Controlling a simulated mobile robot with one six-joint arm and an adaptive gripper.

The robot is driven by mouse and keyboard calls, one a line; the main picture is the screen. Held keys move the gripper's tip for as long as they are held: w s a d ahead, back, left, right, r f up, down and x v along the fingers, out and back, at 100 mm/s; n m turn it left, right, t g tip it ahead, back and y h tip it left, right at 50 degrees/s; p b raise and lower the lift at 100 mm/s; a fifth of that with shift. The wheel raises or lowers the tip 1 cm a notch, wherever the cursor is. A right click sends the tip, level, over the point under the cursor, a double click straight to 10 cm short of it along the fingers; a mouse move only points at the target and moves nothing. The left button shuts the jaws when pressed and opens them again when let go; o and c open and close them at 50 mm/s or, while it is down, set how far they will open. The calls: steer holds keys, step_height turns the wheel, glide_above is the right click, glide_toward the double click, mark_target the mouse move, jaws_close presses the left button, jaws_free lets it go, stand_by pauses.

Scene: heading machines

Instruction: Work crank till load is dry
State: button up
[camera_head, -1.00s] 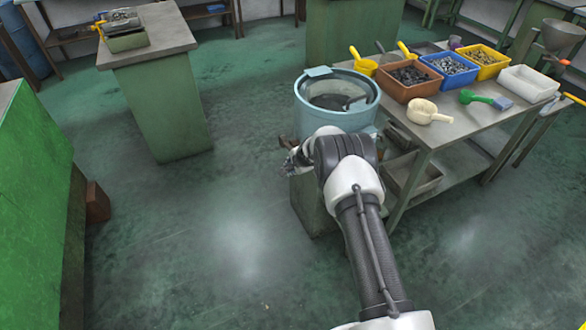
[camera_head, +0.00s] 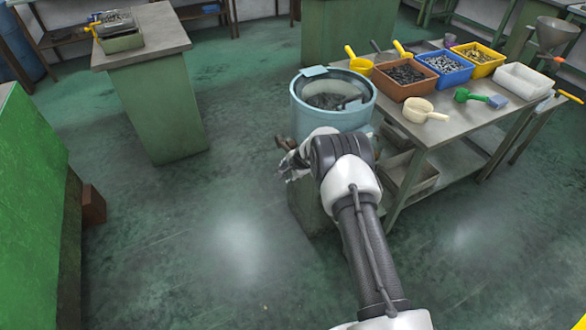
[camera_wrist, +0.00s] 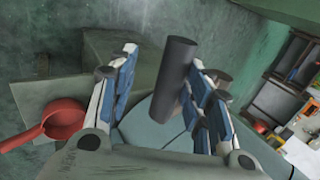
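The light-blue drum (camera_head: 332,116) stands by the bench in the head view, open at the top, with a load of dark small pieces (camera_head: 330,101) inside. Whether the load is wet or dry cannot be told. A brown crank part (camera_head: 285,143) shows at the drum's left side, partly hidden by my arm. My gripper (camera_head: 288,168) is beside it. In the wrist view a dark cylindrical handle (camera_wrist: 176,72) stands tilted between the fingers of my gripper (camera_wrist: 163,70). It is close to the right finger, with a gap on the left, so the gripper looks open around it.
The bench (camera_head: 455,127) at right holds a brown bin (camera_head: 407,88), a blue bin (camera_head: 446,70), a yellow bin (camera_head: 480,62), a white tray (camera_head: 522,81) and scoops. A red pan (camera_wrist: 62,118) shows in the wrist view.

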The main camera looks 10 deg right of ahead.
steer(key=v, duration=1.1)
steer(key=shift+s+r, duration=0.25)
steer(key=shift+s, duration=0.05)
steer(key=shift+d, duration=0.15)
